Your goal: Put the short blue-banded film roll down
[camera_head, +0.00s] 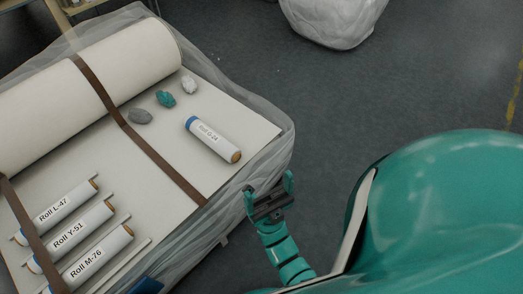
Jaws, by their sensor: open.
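The short blue-banded film roll (214,139), labelled "Roll" with a code too small to read surely, lies on its side on the bare flat white surface. Its blue band is at the upper left end and a brown core shows at the lower right end. My gripper (269,192) is open and empty. In the picture it is below and right of the roll, apart from it, near the right edge of the plastic-wrapped bed.
Three longer rolls, L-47 (66,209), Y-51 (71,236) and M-76 (89,258), lie at lower left. A large white wadding roll (140,62) lies behind. A grey lump (140,116), a teal lump (166,99) and a white lump (189,84) sit nearby. A brown strap (150,150) crosses the surface.

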